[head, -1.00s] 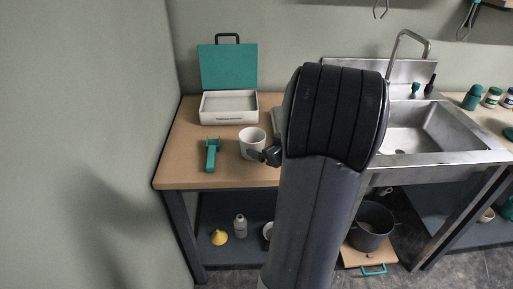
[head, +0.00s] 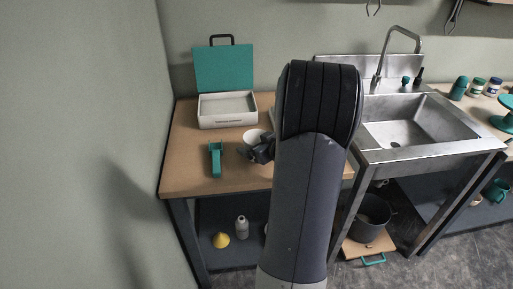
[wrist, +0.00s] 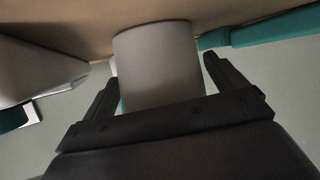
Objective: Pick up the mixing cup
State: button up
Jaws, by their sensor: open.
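The mixing cup (head: 252,135) is a white cup standing on the wooden worktop. In the head view, my gripper and arm hide part of it. In the wrist view the cup (wrist: 158,62) appears large and pale grey, between and beyond the two dark fingers. My gripper (head: 254,153) is open and on the near side of the cup. In the wrist view my gripper (wrist: 160,85) has one finger on each side of the cup's outline. I cannot tell whether either finger touches it.
A white case (head: 227,111) with a raised teal lid stands behind the cup. A teal tool (head: 215,159) lies to the left. A steel sink (head: 398,128) is at right. The lower shelf holds a yellow funnel (head: 221,240) and a white bottle (head: 242,227).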

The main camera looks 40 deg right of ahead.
jog(key=c, duration=1.1)
